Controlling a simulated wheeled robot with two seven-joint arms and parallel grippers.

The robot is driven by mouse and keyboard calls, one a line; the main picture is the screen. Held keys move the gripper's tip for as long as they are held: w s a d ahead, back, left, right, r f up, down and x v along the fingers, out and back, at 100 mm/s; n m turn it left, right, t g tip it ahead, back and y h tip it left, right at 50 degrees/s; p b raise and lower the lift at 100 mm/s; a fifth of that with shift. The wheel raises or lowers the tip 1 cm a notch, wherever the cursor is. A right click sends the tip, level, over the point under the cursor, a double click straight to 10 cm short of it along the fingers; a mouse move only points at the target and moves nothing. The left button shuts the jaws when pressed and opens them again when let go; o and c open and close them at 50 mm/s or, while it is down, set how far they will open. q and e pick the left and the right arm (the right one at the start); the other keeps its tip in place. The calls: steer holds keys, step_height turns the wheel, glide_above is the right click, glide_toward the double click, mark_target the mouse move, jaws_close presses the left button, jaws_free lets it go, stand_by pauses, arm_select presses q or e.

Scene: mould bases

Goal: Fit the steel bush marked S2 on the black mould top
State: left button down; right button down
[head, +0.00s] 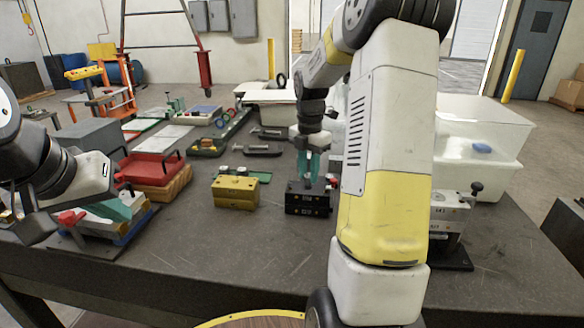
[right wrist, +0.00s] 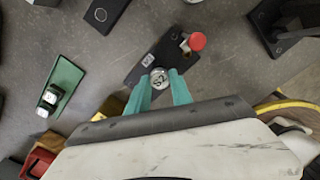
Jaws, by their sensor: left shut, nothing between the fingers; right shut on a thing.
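The black mould (head: 307,203) stands on the table in the middle of the head view, with light marks on its front. My right gripper (head: 311,177) points down just over its top. In the right wrist view its teal fingers are shut on a round steel bush (right wrist: 159,78), whose dark top mark is too small to read surely. A black surface (right wrist: 147,64) with a light ring lies under the bush. I cannot tell whether the bush touches the mould. My left gripper (head: 118,209) is shut and empty at the left, near a red tray.
A yellow block (head: 235,191) stands just left of the mould, with a green tray (head: 252,176) behind it. A red knob (right wrist: 197,41) rises close to the bush. The front middle of the table is clear.

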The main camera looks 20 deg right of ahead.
steer(key=shift+f, duration=1.2)
stand_by(0.3)
steer(key=c, duration=1.1)
jaws_free()
steer(key=shift+o, duration=0.2)
steer(key=shift+r, duration=0.1)
step_height(320, 180, up, 8)
steer(key=shift+f, duration=0.15)
steer(key=s+a+r+m+t, duration=0.2)
steer(key=s+a+m, duration=0.2)
steer(key=s+m, duration=0.3)
steer(key=s+a+r+m+t+y, duration=0.1)
steer(key=s+a+r+m+t, duration=0.1)
steer(key=s+m, duration=0.6)
steer(key=s+a+r+m+t+y, duration=0.1)
steer(key=s+a+r+m+t, duration=0.1)
steer(key=s+a+m, duration=0.4)
steer(key=shift+s+a+r+m, duration=0.3)
steer(key=shift+s+r+m, duration=0.35)
steer(key=shift+s+m, duration=0.45)
